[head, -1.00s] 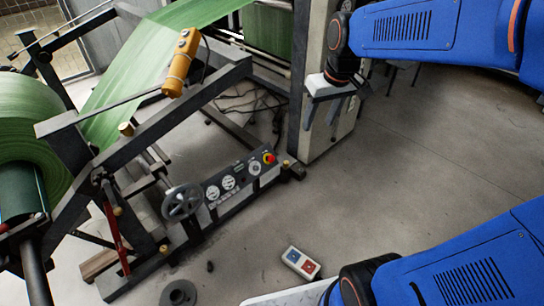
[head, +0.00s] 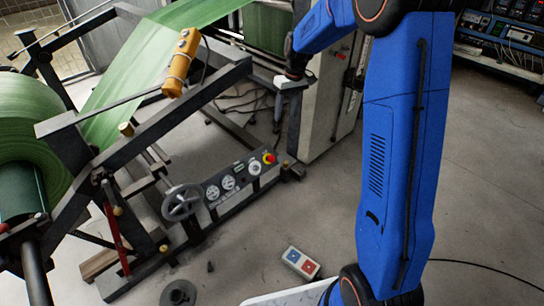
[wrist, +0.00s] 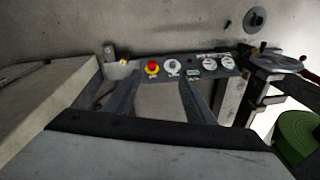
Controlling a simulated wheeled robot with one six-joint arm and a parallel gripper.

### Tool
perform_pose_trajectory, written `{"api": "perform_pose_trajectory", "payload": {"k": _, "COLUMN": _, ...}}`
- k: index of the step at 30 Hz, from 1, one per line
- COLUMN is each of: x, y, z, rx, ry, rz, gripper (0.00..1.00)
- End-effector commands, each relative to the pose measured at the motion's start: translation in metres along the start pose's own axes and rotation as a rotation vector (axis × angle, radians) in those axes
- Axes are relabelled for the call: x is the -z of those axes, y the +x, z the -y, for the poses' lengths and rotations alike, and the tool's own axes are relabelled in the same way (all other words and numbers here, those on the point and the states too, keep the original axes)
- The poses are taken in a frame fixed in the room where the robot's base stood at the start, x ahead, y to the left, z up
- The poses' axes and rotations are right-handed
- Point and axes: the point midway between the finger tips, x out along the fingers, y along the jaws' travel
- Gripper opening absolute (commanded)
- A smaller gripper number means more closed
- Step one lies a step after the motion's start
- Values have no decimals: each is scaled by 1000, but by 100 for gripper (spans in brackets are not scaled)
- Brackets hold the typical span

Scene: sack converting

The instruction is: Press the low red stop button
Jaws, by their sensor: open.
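The low red stop button (head: 269,158), a red knob with a yellow collar, sits at the right end of a low dark control panel (head: 207,203) near the floor. In the wrist view the same button (wrist: 152,67) shows beyond my fingers, between them and a little left of centre. My gripper (head: 278,112) is above the panel's right end in the head view, in front of the machine frame. In the wrist view its two fingers are apart with nothing between them, so my gripper (wrist: 160,82) is open. It looks clear of the button.
A grey cabinet (head: 325,110) stands just right of the panel. A handwheel (head: 182,203) is at the panel's left. A yellow pendant (head: 181,62) hangs on the sloping frame. A box with blue and red buttons (head: 300,262) lies below on open floor.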

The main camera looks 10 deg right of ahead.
Motion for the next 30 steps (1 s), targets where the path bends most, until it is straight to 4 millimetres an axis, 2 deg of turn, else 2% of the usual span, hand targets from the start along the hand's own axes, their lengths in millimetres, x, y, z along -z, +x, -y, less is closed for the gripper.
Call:
{"api": "perform_pose_trajectory", "payload": {"k": 1, "x": 11, "y": 16, "z": -5, "rx": 9, "ry": -6, "rz": 13, "gripper": 49}}
{"api": "perform_pose_trajectory", "payload": {"k": 6, "x": 42, "y": 62, "z": -19, "rx": 33, "ry": -31, "rz": 42, "gripper": 49}}
{"api": "perform_pose_trajectory", "payload": {"k": 12, "x": 68, "y": 110, "z": -31, "rx": 57, "ry": -55, "rz": 69, "gripper": 49}}
{"api": "perform_pose_trajectory", "payload": {"k": 15, "x": 75, "y": 125, "z": -35, "rx": 65, "ry": -62, "rz": 76, "gripper": 49}}
{"api": "perform_pose_trajectory", "payload": {"k": 23, "x": 79, "y": 143, "z": -37, "rx": 70, "ry": -68, "rz": 82, "gripper": 49}}
{"api": "perform_pose_trajectory", "payload": {"k": 30, "x": 75, "y": 178, "z": -34, "rx": 70, "ry": -69, "rz": 85, "gripper": 49}}
